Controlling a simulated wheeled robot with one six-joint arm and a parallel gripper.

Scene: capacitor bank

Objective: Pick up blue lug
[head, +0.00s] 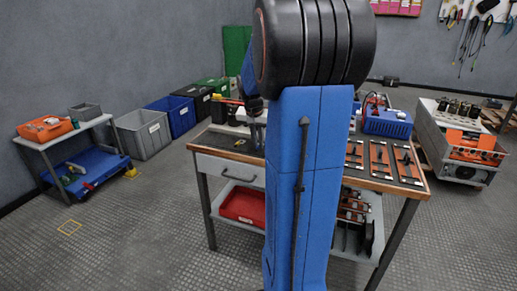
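I cannot make out a blue lug in the head view; it is too small to tell or hidden behind my arm. My large blue arm link with its black joint covers the middle of the workbench (228,155). My gripper (257,136) seems to be the dark narrow part just left of this link, pointing down over the bench top near its back left. Most of it is hidden or too small, so I cannot tell whether it is open or shut or holds anything.
Orange and dark panels (379,160) and a blue case (387,123) lie on the bench's right side. A red tray (243,205) is on its lower shelf. Bins (144,134) line the left wall. An orange-fronted unit (468,148) stands at right. Floor at front left is mostly clear.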

